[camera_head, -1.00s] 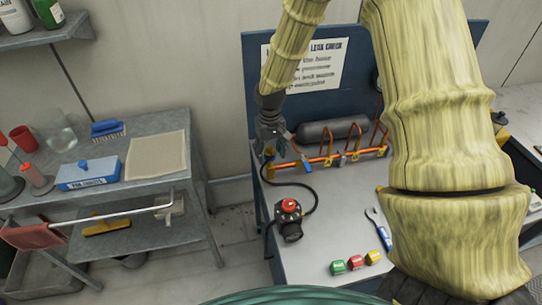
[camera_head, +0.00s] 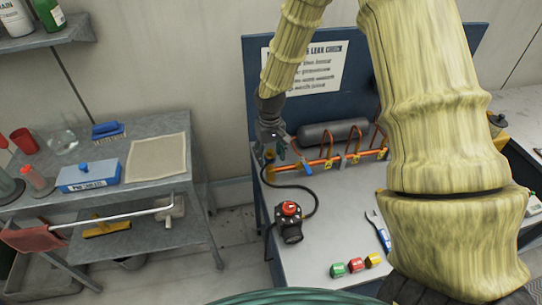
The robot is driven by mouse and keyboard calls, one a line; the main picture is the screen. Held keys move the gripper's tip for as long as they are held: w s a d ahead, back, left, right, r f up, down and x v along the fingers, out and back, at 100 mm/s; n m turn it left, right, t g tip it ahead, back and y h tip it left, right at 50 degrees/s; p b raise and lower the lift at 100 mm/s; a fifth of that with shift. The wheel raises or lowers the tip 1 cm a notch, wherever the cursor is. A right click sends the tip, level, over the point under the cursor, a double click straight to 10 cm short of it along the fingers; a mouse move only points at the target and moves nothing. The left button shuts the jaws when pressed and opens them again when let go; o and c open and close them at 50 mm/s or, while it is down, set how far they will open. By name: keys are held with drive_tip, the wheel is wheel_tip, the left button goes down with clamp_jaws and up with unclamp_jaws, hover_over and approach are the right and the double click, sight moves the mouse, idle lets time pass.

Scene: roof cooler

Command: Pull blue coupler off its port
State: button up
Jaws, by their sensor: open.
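My gripper (camera_head: 271,147) hangs down at the left end of the orange manifold (camera_head: 330,160), its open fingers close above the pipe. Several orange hose loops and yellow tags are along the manifold. A green coupler (camera_head: 338,270), a red coupler (camera_head: 356,265) and a yellow coupler (camera_head: 373,260) lie in a row near the bench's front. I cannot tell whether my fingers touch anything.
A black device with a red knob (camera_head: 290,222) stands on the bench, with a black hose curving up to the manifold. A wrench (camera_head: 377,230) lies to its right. A grey cylinder (camera_head: 332,132) lies behind the manifold. A metal cart (camera_head: 150,205) stands left, across a gap.

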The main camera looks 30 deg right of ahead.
sight(270, 150)
drive_tip(key=shift+c, duration=0.3)
idle(0.6)
clamp_jaws()
drive_tip(key=shift+r+p, duration=0.15)
drive_tip(key=shift+p, duration=0.2)
drive_tip(key=shift+r+p, duration=0.45)
drive_tip(key=shift+r, duration=0.2)
drive_tip(key=shift+r, duration=0.15)
drive_tip(key=shift+r+p, duration=1.65)
drive_tip(key=shift+r, duration=0.4)
